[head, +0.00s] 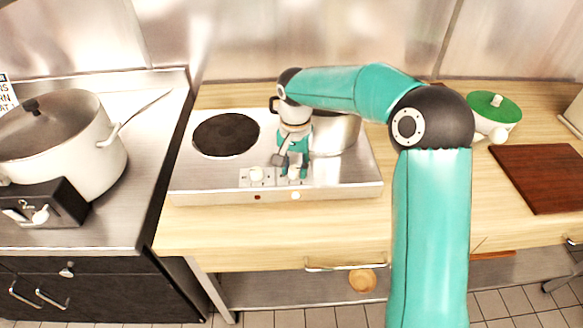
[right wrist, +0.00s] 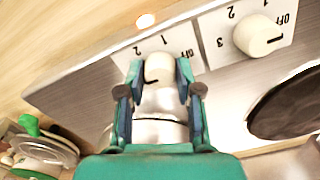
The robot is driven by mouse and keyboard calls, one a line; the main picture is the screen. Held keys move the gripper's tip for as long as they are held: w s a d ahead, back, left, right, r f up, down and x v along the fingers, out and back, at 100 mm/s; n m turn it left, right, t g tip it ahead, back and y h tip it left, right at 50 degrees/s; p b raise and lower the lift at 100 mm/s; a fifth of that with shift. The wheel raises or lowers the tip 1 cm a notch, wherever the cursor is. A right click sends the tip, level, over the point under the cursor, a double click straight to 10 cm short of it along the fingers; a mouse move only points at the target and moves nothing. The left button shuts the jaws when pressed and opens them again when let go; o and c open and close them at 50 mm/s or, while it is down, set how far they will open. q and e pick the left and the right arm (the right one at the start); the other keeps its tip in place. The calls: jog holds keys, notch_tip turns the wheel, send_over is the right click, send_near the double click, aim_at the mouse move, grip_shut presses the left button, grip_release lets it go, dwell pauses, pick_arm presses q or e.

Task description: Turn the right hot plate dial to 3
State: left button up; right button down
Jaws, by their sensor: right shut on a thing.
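The two-plate hot plate (head: 345,178) stands on the wooden counter. My right gripper (head: 293,170) reaches down to its front panel, at the right dial. In the right wrist view my right gripper (right wrist: 157,80) is shut on the right dial (right wrist: 158,66), a pale round knob with a finger on each side. A dark mark shows on the knob; the number it points to cannot be told. The printed 1 and 2 show beside it; the 3 is hidden. The left dial (head: 256,174) is free. My left gripper is not in view.
A metal pot (head: 340,132) stands on the right plate, partly behind my arm. The left plate (head: 226,134) is bare. The lamp below the right dial (head: 295,196) is bright. A large white pot (head: 75,150) stands left; a cutting board (head: 540,178) lies right.

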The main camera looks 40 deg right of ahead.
aim_at(294, 168)
jog(key=shift+w+r, duration=0.1)
jog(key=shift+w, duration=0.05)
jog(key=c, duration=0.8)
grip_release()
jog(key=shift+o, duration=0.2)
notch_tip(294, 168, up, 12)
